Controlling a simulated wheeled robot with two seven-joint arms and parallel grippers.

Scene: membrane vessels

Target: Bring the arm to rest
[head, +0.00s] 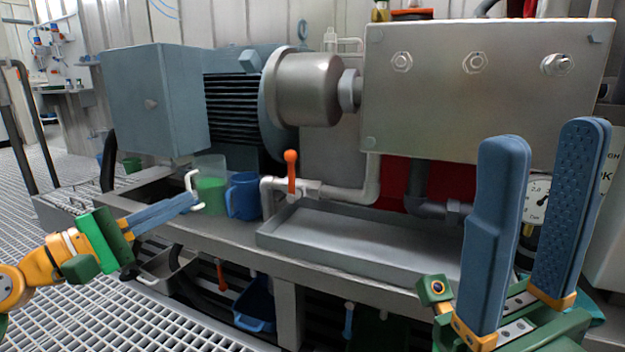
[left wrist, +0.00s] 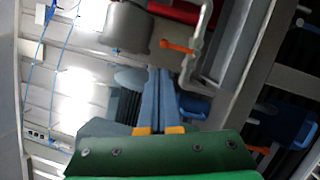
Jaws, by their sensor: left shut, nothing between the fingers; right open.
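My left gripper (head: 192,200) reaches in from the left with its blue fingers together and nothing between them. Its tips are by the white handle of a clear jug with green contents (head: 211,195); whether they touch cannot be told. In the left wrist view the shut fingers (left wrist: 160,72) point up the picture. My right gripper (head: 545,140) stands at the front right with its two blue fingers upright and wide apart, holding nothing. The right arm behind it is mostly out of view.
A blue mug (head: 244,196) stands right of the jug. An orange-handled valve (head: 291,172) sits on a white pipe, beside a shallow grey tray (head: 350,240). A motor (head: 155,100) and a metal box (head: 480,90) stand behind. Grating floor (head: 90,310) is open at left.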

